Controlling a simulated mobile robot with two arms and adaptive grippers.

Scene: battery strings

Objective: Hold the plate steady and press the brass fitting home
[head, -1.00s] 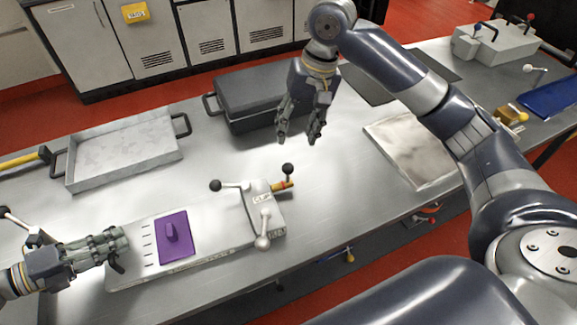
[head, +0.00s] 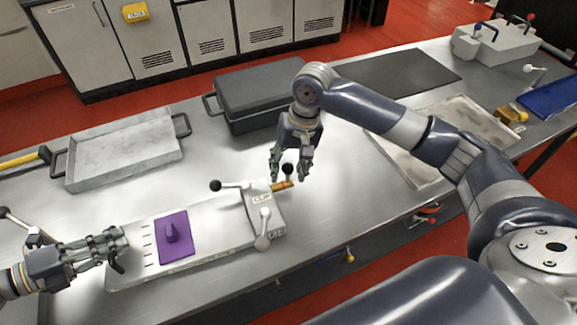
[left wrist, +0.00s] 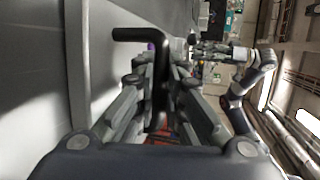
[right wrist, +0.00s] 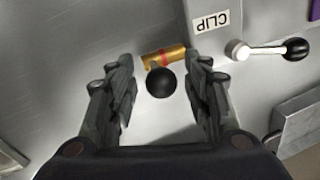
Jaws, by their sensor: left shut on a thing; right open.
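The long pale plate (head: 205,258) lies on the bench, with a purple pad (head: 176,236) on it and a block marked CLIP (head: 262,205) at its right end. My left gripper (head: 122,241) is at the plate's left end. In the left wrist view its fingers (left wrist: 160,75) are shut around a bent black bar (left wrist: 140,34). The brass fitting (head: 281,186) sticks out from the block's right side. It has a red band in the right wrist view (right wrist: 175,53). My right gripper (head: 290,178) is open above the fitting, with the fitting and a black ball knob (right wrist: 161,83) between its fingers in the picture.
A grey tray (head: 125,150) stands behind the plate, and a dark lidded box (head: 258,95) stands behind the right gripper. Bare bench (head: 350,195) lies right of the fitting.

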